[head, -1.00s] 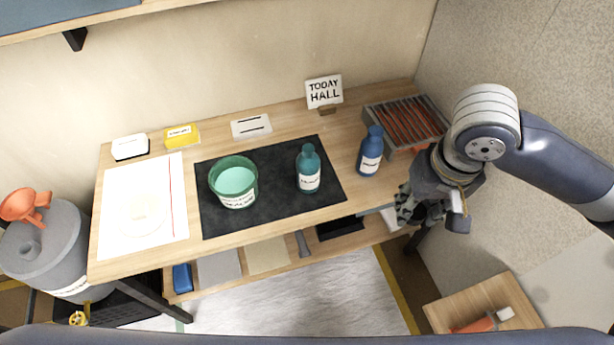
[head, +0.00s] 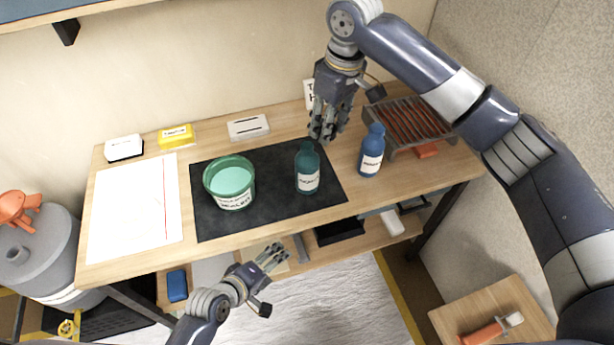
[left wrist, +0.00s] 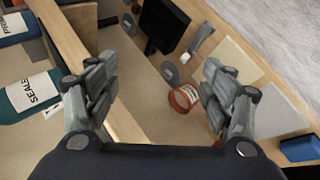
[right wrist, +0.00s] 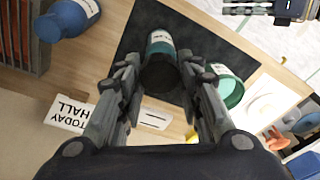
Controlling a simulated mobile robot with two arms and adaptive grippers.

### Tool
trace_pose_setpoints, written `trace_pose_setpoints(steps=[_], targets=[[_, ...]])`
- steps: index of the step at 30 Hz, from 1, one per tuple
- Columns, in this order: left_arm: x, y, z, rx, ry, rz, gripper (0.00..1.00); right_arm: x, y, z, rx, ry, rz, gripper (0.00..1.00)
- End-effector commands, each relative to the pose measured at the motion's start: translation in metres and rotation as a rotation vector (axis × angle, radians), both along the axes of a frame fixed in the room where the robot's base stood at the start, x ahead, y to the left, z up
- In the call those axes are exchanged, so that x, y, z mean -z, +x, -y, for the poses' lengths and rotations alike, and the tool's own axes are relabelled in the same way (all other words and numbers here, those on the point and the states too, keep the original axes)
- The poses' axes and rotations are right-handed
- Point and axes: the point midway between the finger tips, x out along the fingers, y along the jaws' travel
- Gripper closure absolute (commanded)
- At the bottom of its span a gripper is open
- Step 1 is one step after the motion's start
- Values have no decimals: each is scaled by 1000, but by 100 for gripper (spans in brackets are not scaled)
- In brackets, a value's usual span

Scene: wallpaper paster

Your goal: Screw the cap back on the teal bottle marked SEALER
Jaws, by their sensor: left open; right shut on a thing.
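The teal bottle (head: 307,172) stands upright on the dark mat (head: 262,205); its SEALER label reads partly in the left wrist view (left wrist: 28,97). My right gripper (head: 322,133) is behind and above it, fingers pointing down. In the right wrist view it is shut on a dark round cap (right wrist: 158,79), which overlaps the bottle's top (right wrist: 160,45). I cannot tell whether cap and bottle touch. My left gripper (head: 272,256) is open and empty at the table's front, over the lower shelf.
A blue bottle (head: 371,152) stands right of the teal one. A green tub (head: 229,185) is on the mat's left. A grey tray with orange slats (head: 412,122) is at the right. The TODAY HALL sign (right wrist: 70,113) stands behind my right gripper. A red round item (left wrist: 184,97) lies on the lower shelf.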

Motion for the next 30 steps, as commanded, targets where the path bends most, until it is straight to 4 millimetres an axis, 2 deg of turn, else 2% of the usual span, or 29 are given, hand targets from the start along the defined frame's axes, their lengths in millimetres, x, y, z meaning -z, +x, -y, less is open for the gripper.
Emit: trace_pose_setpoints(steps=[1, 3, 6, 9, 12, 18, 21, 25, 30], targets=[[-27, 12, 14, -54, -120, 16, 25, 3, 8, -10, -49, -1, 1, 76], [-62, 24, 30, -132, -302, 12, 25, 3, 16, -20, -114, -4, 4, 76], [-103, 38, 49, -238, -565, -21, 25, 3, 25, -30, -182, -7, 7, 76], [-135, 51, 60, -344, -832, -80, 25, 3, 29, -36, -228, -10, 9, 76], [-156, 66, 62, -452, -1092, -158, 25, 3, 32, -40, -255, -13, 11, 76], [-174, 91, 52, -635, -1508, -304, 25, 3, 34, -42, -273, -14, 12, 76], [-177, 100, 44, -693, -1638, -350, 25, 3, 34, -42, -275, -14, 12, 76], [-178, 105, 39, -729, -1725, -382, 25, 3, 34, -42, -276, -14, 12, 76], [-178, 106, 38, -738, -1744, -389, 25, 3, 34, -42, -276, -14, 12, 76]])
